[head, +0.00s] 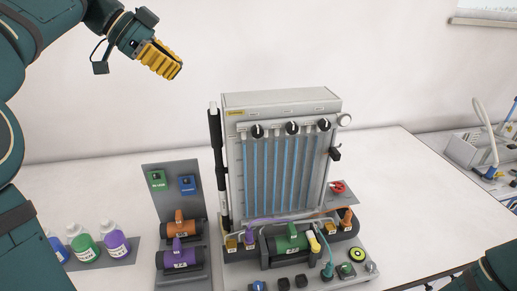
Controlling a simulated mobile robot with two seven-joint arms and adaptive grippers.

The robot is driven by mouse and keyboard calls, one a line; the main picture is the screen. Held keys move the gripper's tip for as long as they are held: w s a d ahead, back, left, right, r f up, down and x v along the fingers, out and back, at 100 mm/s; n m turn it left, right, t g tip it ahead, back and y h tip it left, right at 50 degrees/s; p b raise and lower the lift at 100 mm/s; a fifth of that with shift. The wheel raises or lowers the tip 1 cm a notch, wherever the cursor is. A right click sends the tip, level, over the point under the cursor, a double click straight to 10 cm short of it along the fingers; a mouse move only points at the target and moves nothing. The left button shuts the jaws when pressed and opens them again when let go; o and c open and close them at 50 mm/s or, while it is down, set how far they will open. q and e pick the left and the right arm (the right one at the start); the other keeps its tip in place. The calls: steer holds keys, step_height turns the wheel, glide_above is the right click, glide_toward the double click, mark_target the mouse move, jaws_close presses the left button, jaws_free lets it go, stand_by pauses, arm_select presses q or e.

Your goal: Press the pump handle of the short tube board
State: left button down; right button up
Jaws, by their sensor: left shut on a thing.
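A grey tube board (284,104) with several upright blue tubes (285,175) stands on the white table in the middle of the head view. Black knobs (292,127) line its top. A tall black rod (215,150) runs up its left side, and a small black part (335,154) sticks out on its right. I cannot tell which part is the pump handle. My left gripper (172,66) is up at the left, well above and apart from the board. Its yellow ribbed fingers are shut together; what they hold is hidden. My right gripper is not in view.
A grey panel (165,205) with orange and purple cylinders stands left of the board. Purple (114,242), green (85,247) and blue bottles stand further left. A green cylinder (287,242) lies before the board. More equipment (465,149) is at the right edge. The table between is clear.

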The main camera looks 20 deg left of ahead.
arm_select(q)
step_height(320, 180, up, 4)
steer(key=shift+a+r+p, duration=0.1)
steer(key=shift+r+p, duration=0.05)
steer(key=shift+p, duration=0.65)
steer(key=shift+w, duration=0.1)
glide_above(211, 107)
step_height(211, 107, down, 7)
steer(key=shift+b, duration=0.4)
step_height(211, 107, down, 2)
steer(key=shift+f, duration=1.05)
steer(key=shift+f, duration=0.1)
